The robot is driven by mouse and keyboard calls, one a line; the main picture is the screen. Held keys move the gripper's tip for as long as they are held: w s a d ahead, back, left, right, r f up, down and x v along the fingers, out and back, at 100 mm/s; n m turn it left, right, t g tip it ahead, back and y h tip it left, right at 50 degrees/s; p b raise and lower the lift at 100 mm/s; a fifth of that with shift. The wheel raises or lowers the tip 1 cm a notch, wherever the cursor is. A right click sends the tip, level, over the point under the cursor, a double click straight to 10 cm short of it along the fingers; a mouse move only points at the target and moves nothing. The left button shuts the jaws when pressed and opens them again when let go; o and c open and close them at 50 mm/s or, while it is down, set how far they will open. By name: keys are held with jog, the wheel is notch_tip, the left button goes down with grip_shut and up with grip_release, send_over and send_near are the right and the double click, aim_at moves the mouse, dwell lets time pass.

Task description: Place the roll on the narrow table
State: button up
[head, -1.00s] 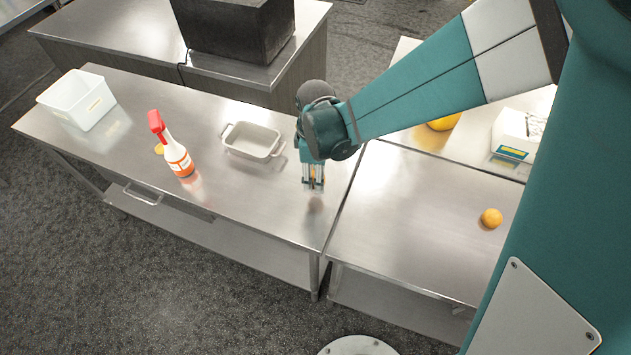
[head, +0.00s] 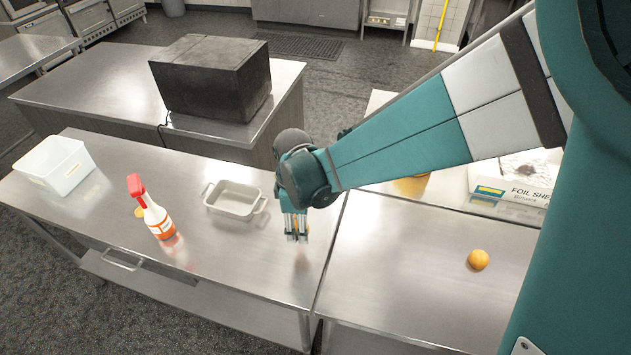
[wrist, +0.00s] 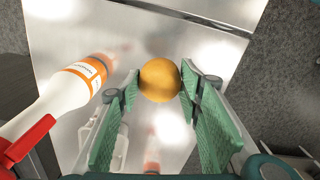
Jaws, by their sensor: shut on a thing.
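My gripper (head: 297,228) is above the right end of the left steel table (head: 150,275), pointing down. Its fingers are shut on a round golden-brown roll, of which a little orange shows between them in the head view. In the wrist view the roll (wrist: 160,80) sits between the green-padded fingertips (wrist: 160,84), over the shiny steel top. I cannot tell how high it is above the surface. Another steel table (head: 400,270) adjoins on the right. I cannot tell which one is the narrow table.
A spray bottle (head: 158,221), a baking dish (head: 235,208) and a white bin (head: 55,166) stand on the left table. A round orange item (head: 478,260) lies on the right table. A black box (head: 210,85) and a foil box (head: 515,190) stand behind.

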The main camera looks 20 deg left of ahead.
dwell(0.4)
jog(key=w+d+m+b, duration=0.1)
jog(key=w+d+m, duration=0.2)
jog(key=d, duration=0.9)
jog(key=w+d+m, duration=0.3)
jog(key=d+m, duration=0.1)
jog(key=d, duration=0.8)
jog(key=w+d+m+b, duration=0.1)
jog(key=w+d+m, duration=0.2)
jog(key=d, duration=0.9)
jog(key=s+d+m, duration=0.3)
jog(key=s+d, duration=0.1)
jog(key=d, duration=0.6)
jog(key=s+d+m+b, duration=0.1)
jog(key=s+d+m, duration=0.3)
jog(key=d, duration=0.7)
jog(key=s+d+m+b, duration=0.1)
jog(key=s+d+m, duration=0.2)
jog(key=d, duration=0.7)
jog(key=shift+s+d+r, duration=0.15)
jog(key=shift+s+d, duration=0.2)
jog(key=shift+s, duration=0.65)
jog(key=shift+f, duration=2.95)
jog(key=shift+f, duration=0.1)
jog(key=shift+f+b, duration=0.45)
jog(key=shift+f, duration=1.5)
